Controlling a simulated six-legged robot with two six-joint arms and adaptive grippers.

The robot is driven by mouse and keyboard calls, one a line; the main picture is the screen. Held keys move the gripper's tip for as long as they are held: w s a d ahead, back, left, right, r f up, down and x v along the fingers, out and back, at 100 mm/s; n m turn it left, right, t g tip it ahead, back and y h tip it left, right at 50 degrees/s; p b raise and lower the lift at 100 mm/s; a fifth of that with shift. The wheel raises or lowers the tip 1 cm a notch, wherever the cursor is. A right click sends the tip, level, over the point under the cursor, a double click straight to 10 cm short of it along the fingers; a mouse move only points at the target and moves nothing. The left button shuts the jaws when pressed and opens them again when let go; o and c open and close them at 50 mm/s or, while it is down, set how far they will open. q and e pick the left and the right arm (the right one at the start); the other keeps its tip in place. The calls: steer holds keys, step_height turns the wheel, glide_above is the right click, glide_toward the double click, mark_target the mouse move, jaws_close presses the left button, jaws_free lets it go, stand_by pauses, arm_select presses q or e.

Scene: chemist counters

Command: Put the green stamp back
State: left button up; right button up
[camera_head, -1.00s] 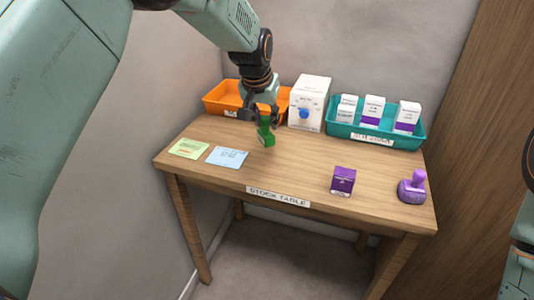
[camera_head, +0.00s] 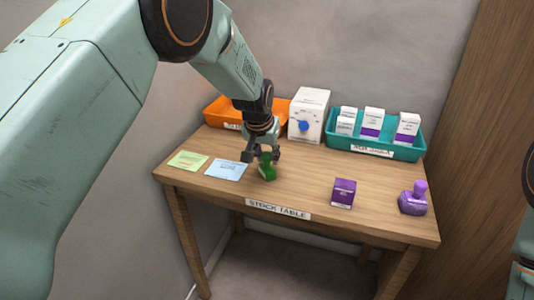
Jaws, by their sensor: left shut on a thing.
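The green stamp (camera_head: 267,170) is in my left gripper (camera_head: 262,155), which is shut on its upper part. The stamp is upright or nearly so, low over the stock table (camera_head: 300,178), just right of the blue card (camera_head: 227,169). I cannot tell whether its base touches the tabletop. A purple stamp (camera_head: 413,200) stands at the table's right front. My right gripper is not in view; only a bit of my right arm shows at the right edge.
An orange tray (camera_head: 214,112), a white box with a blue knob (camera_head: 309,110) and a teal tray (camera_head: 362,149) with several white boxes line the back. A green card (camera_head: 187,161) lies at left. The table's middle is clear.

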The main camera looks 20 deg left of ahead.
arm_select(q)
steer(key=o, duration=0.6)
steer(key=shift+c, duration=0.2)
steer(key=o, duration=0.3)
steer(key=shift+w+d, duration=0.1)
steer(key=shift+o, duration=0.2)
steer(key=shift+r, duration=0.1)
steer(key=shift+r, duration=0.3)
steer(key=p+v, duration=0.1)
steer(key=v, duration=1)
steer(key=shift+s+r+p, duration=0.25)
steer(key=shift+p, duration=0.1)
steer(key=shift+s+f, duration=0.1)
